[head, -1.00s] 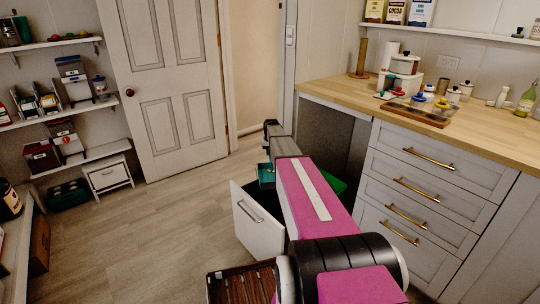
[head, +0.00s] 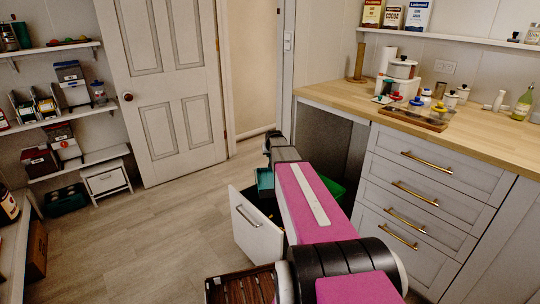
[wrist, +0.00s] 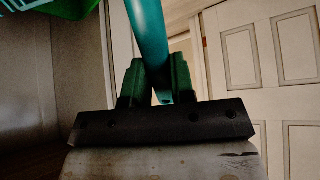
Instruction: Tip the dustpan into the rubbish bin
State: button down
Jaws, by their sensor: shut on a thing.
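My gripper (wrist: 155,85) has two green fingers, shut on the teal handle (wrist: 148,35) of the dustpan. The handle rises from between the fingers in the wrist view, and the dustpan's pan cannot be clearly made out. In the head view my arm reaches away over a pull-out with a white front (head: 256,225), standing out from the counter. A teal part (head: 264,179) shows left of my arm, and a green container (head: 332,190) shows on its right. My arm hides much between them, and I cannot tell whether rubbish lies inside.
A wooden counter (head: 480,142) with drawers stands on the right, with jars and a tray on top. A brown slatted crate (head: 240,287) is at the bottom, partly behind my arm. Shelves line the left wall. The floor before the white door (head: 170,90) is clear.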

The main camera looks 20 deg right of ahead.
jog(key=shift+s+a+r+t, duration=0.15)
jog(key=shift+s+r+t, duration=0.3)
jog(key=shift+s, duration=0.35)
jog(key=s+a+r+t, duration=0.1)
jog(key=s+t, duration=0.3)
jog(key=s, duration=0.5)
jog(key=shift+r+t+h, duration=0.35)
jog(key=shift+r+h, duration=0.05)
jog(key=shift+r, duration=0.5)
dwell(0.8)
jog(key=shift+a, duration=0.1)
jog(key=shift+w, duration=0.1)
